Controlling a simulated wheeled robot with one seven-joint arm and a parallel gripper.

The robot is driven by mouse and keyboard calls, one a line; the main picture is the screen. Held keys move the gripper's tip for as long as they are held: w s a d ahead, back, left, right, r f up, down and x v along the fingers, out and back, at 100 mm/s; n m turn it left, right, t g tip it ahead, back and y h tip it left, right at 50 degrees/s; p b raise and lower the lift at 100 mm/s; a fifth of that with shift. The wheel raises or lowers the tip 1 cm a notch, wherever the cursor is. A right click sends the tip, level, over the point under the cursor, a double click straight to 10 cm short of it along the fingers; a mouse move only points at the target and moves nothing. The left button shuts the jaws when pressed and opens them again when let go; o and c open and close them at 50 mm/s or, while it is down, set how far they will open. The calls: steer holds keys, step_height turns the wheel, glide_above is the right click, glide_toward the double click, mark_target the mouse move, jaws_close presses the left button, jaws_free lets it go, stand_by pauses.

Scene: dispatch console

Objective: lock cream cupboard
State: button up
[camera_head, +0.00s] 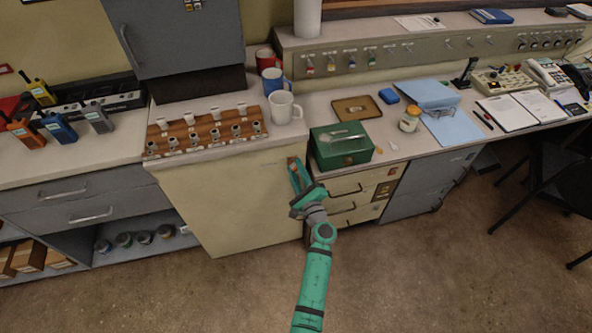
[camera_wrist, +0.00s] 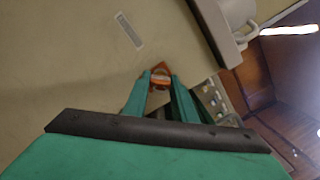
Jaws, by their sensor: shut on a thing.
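The cream cupboard (camera_head: 238,205) stands below the counter in the head view, its front door flat and looking closed. It also fills the upper left of the wrist view (camera_wrist: 65,60), with a small pale label strip (camera_wrist: 129,30) on it. My gripper (camera_head: 295,166) is at the cupboard's upper right edge. In the wrist view my gripper (camera_wrist: 160,82) has its fingertips shut on a small orange-brown piece (camera_wrist: 160,72) at the cupboard front. The fingers partly hide this piece, and I cannot tell whether it is a key or a latch.
A wooden rack (camera_head: 205,132) with several knobs and mugs (camera_head: 284,107) stand on the counter above. A green box (camera_head: 341,145) sits right of my gripper, above cream drawers (camera_head: 350,185). A black chair (camera_head: 560,165) is far right. The floor in front is clear.

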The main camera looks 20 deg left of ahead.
steer(key=shift+a+n, duration=0.15)
steer(key=shift+n, duration=0.15)
steer(key=n, duration=0.3)
steer(key=shift+r+g, duration=0.1)
steer(key=shift+g, duration=0.2)
steer(key=shift+n, duration=1.7)
